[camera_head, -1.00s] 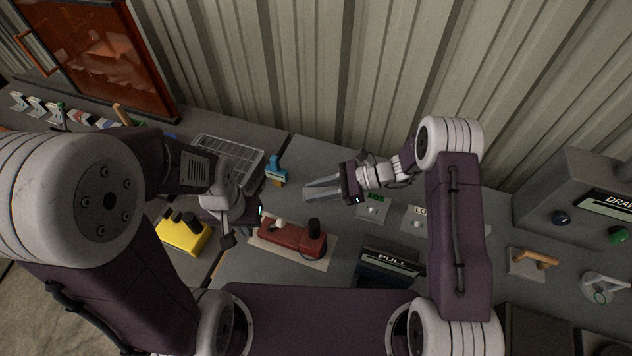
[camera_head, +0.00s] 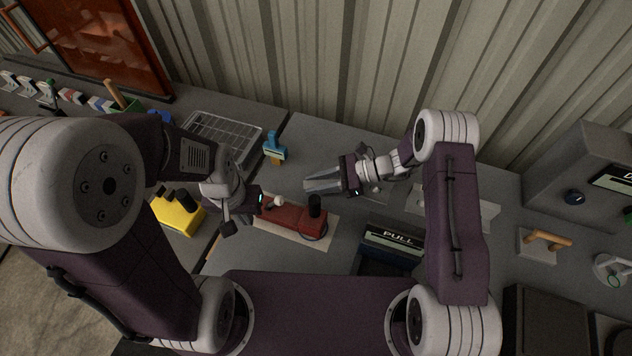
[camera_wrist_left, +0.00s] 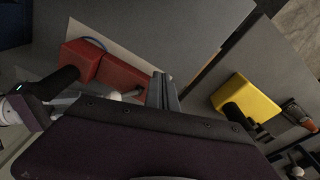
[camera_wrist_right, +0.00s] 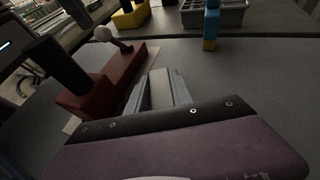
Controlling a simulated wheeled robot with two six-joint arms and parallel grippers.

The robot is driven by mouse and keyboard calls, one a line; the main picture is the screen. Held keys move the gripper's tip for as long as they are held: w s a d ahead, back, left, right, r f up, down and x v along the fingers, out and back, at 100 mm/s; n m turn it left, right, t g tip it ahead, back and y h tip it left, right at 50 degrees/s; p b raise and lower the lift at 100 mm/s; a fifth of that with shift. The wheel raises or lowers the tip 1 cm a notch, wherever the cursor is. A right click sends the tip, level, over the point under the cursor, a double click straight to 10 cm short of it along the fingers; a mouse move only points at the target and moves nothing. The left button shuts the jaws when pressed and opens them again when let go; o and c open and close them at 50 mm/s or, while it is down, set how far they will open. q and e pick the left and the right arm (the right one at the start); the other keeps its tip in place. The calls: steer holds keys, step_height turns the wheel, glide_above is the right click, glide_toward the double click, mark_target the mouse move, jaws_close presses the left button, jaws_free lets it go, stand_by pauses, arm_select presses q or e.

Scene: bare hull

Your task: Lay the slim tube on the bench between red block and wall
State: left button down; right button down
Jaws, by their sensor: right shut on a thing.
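The red block (camera_head: 298,218) sits on a pale plate on the bench (camera_head: 275,258), with a black knob and a white-tipped lever on top. The corrugated wall (camera_head: 330,70) rises behind. My right gripper (camera_head: 322,183) is over the bench on the wall side of the red block. It is shut on the slim tube, a pale grey piece (camera_wrist_right: 160,88) between its fingers, hard to tell from them. The red block shows left of these fingers in the right wrist view (camera_wrist_right: 108,82). My left gripper (camera_head: 252,203) is by the red block's left end, its fingers (camera_wrist_left: 165,90) close together and seemingly empty.
A blue and yellow item (camera_head: 274,148) and a wire basket (camera_head: 222,132) stand toward the wall. A yellow block (camera_head: 178,214) is at left. A PULL drawer (camera_head: 392,243) is right of the red block. Clear bench lies between the blue item and my right gripper.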

steer(key=shift+s+r, duration=0.1)
steer(key=shift+f, duration=0.3)
steer(key=shift+f+b, duration=0.4)
steer(key=shift+b, duration=0.15)
steer(key=c, duration=1.1)
jaws_free()
steer(key=shift+o, duration=0.2)
